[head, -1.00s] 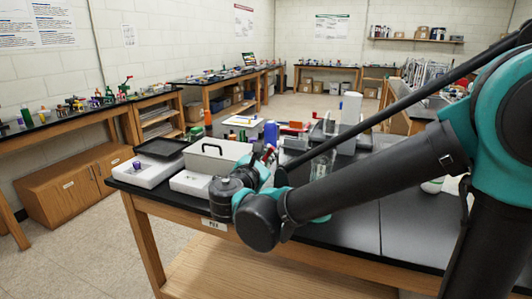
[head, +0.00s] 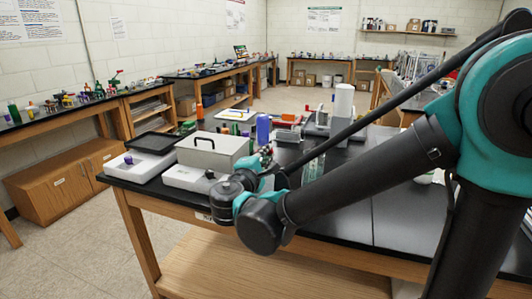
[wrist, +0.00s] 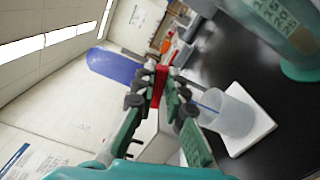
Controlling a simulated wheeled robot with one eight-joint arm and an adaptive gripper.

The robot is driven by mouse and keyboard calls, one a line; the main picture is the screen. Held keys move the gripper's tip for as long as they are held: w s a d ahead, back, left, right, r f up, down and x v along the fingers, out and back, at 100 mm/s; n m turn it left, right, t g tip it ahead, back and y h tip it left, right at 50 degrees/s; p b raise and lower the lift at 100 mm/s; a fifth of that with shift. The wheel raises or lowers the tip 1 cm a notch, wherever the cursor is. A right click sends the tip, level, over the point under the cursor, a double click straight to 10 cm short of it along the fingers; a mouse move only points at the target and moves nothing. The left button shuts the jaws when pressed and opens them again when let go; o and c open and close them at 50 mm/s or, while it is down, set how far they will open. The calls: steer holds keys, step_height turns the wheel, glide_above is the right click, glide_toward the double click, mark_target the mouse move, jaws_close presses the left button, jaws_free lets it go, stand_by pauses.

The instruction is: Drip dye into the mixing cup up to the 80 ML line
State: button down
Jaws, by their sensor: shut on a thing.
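My gripper (wrist: 160,88) is shut on a small red item, which shows between its fingers in the wrist view (wrist: 159,84). I cannot tell whether this is the dye dropper. A translucent cup (wrist: 234,116), seemingly the mixing cup, stands on a white square pad (wrist: 252,136) to the right of the fingers, apart from the red item. A blue streak shows at the cup's near side; its nature, the 80 ML line and the liquid level are unreadable. In the head view my gripper (head: 263,163) is small beyond my wrist, and the cup is hidden.
A clear cylinder with a teal foot (wrist: 298,70) stands close on the right; it also shows in the head view (head: 313,168).

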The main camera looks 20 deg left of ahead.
steer(key=shift+f+m, duration=0.1)
steer(key=shift+m, duration=0.3)
steer(key=c, duration=1.6)
jaws_free()
steer(key=shift+o, duration=0.2)
steer(key=shift+s, duration=0.1)
steer(key=s, duration=1.1)
steer(key=shift+s+a, duration=0.4)
steer(key=shift+a, duration=0.05)
